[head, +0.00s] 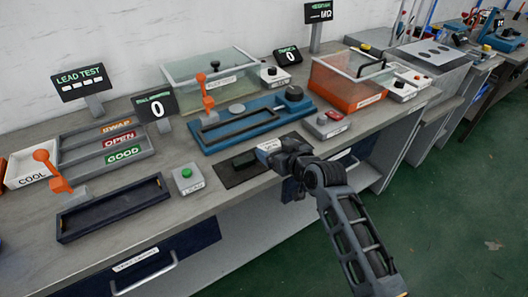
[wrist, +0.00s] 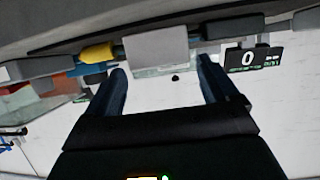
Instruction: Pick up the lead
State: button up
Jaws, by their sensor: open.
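I cannot pick out the lead for certain in either view. My gripper (head: 284,160) is at the front edge of the bench, by the right end of a dark mat (head: 233,178) with a small dark green block (head: 244,159) on it. The arm hides part of the bench there. In the wrist view, which looks upside down, the two blue fingers (wrist: 163,85) are wide apart with nothing held between them. Beyond them are a pale grey block (wrist: 157,45) and a yellow piece (wrist: 97,53), both blurred.
On the bench (head: 135,227) stand an empty dark tray (head: 112,208), a green button box (head: 188,178), a blue fixture (head: 245,123) with an orange lever, a clear tank (head: 212,75), an orange bin (head: 345,82) and a red button box (head: 327,124). Open floor (head: 455,200) is at right.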

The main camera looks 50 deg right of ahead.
aim_at(270, 145)
jog(key=x, duration=0.4)
jog(key=shift+p, duration=0.3)
jog(key=c, duration=0.8)
